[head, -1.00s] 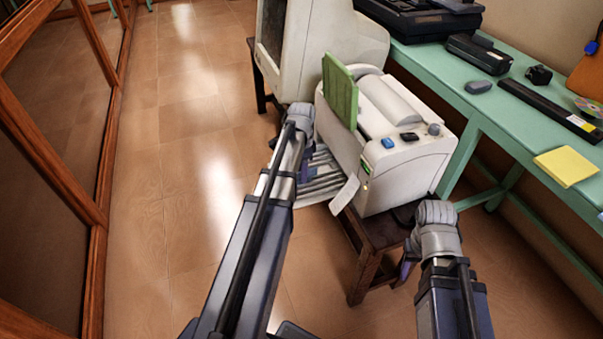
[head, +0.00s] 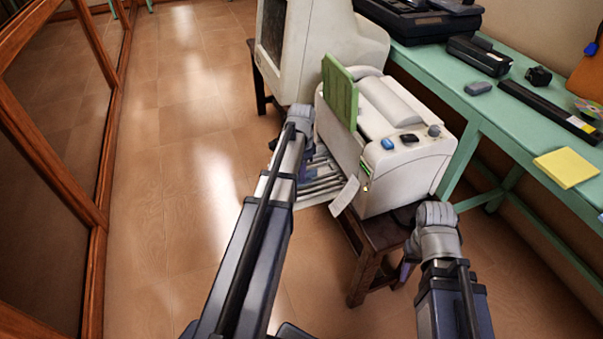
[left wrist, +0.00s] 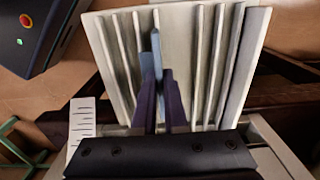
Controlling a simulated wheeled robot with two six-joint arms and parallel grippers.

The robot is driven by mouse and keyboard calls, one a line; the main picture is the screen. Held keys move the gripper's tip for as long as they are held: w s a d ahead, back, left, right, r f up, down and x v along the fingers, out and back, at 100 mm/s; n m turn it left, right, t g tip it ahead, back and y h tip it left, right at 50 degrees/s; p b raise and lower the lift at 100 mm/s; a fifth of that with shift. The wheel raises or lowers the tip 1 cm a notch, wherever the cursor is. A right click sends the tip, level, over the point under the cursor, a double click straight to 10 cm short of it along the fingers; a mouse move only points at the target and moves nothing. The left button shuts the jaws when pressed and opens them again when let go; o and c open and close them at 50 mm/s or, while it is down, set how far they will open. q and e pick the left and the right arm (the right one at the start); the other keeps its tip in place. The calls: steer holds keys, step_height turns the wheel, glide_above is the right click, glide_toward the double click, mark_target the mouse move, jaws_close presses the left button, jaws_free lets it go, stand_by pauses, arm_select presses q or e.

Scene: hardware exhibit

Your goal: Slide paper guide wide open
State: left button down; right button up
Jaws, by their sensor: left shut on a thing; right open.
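A white printer (head: 408,175) stands on a dark wooden stool, with a green panel (head: 340,92) upright at its back. A pale ribbed tray (head: 322,184) sticks out from its left side; the ribbed tray also fills the left wrist view (left wrist: 119,55). In that view my left gripper (left wrist: 160,80) reaches over the tray's middle, shut on a thin upright blue-grey piece (left wrist: 156,42), seemingly the paper guide. In the head view my left gripper (head: 303,173) is mostly hidden by its arm. My right gripper (head: 405,270) is open low by the stool, mostly hidden by its wrist.
A printed paper strip (head: 344,196) hangs at the printer's front corner. A monitor (head: 310,50) stands behind. A green table (head: 510,118) with several items runs along the right, and wood-framed panels (head: 108,150) along the left. The floor between is clear.

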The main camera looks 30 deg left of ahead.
arm_select(q)
steer(key=shift+s, duration=0.1)
stand_by(0.6)
steer(key=s+d, duration=0.4)
steer(key=d, duration=0.1)
steer(key=shift+s+d, duration=0.2)
steer(key=shift+s, duration=0.1)
steer(key=shift+w, duration=0.1)
steer(key=shift+a, duration=0.1)
steer(key=c, duration=1)
jaws_free()
steer(key=shift+o, duration=0.2)
step_height(320, 180, up, 8)
steer(key=p, duration=0.7)
steer(key=shift+p, duration=0.4)
